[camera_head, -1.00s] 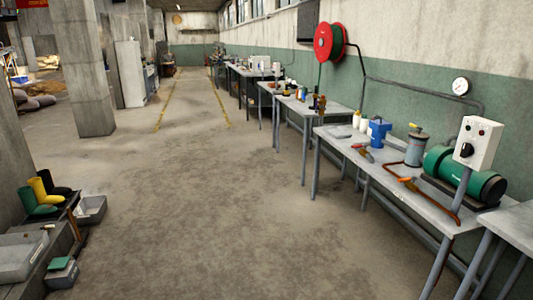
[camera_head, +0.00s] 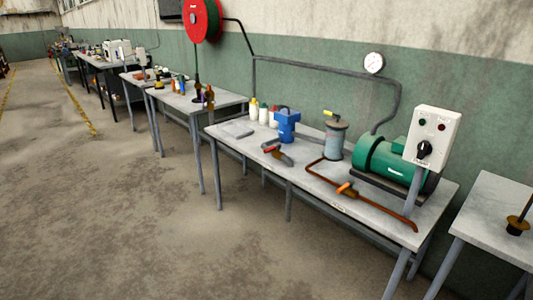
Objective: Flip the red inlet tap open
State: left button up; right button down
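A tap-like fitting with a red handle (camera_head: 272,149) shows on the grey workbench (camera_head: 237,158), in front of the blue pump-like unit (camera_head: 287,126). It is small, and I cannot tell whether it is open or shut. A second handle, orange (camera_head: 347,188), sits on the copper pipe (camera_head: 382,214) near the bench's front edge. A green motor-like cylinder (camera_head: 392,160) and a grey canister (camera_head: 335,140) with a yellow top stand behind the pipe. Neither of my grippers is in view.
A white control box (camera_head: 432,138) with a black knob stands on a post at the bench's right. A gauge (camera_head: 374,62) and red hose reel (camera_head: 201,18) are on the wall. Another table (camera_head: 498,215) stands at right. The floor (camera_head: 130,220) in front is clear.

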aim_at(279, 145)
jog(key=i+j+z, duration=0.1)
jog(key=i+j+u, duration=0.1)
jog(key=i+u, duration=0.15)
jog(key=i, duration=2)
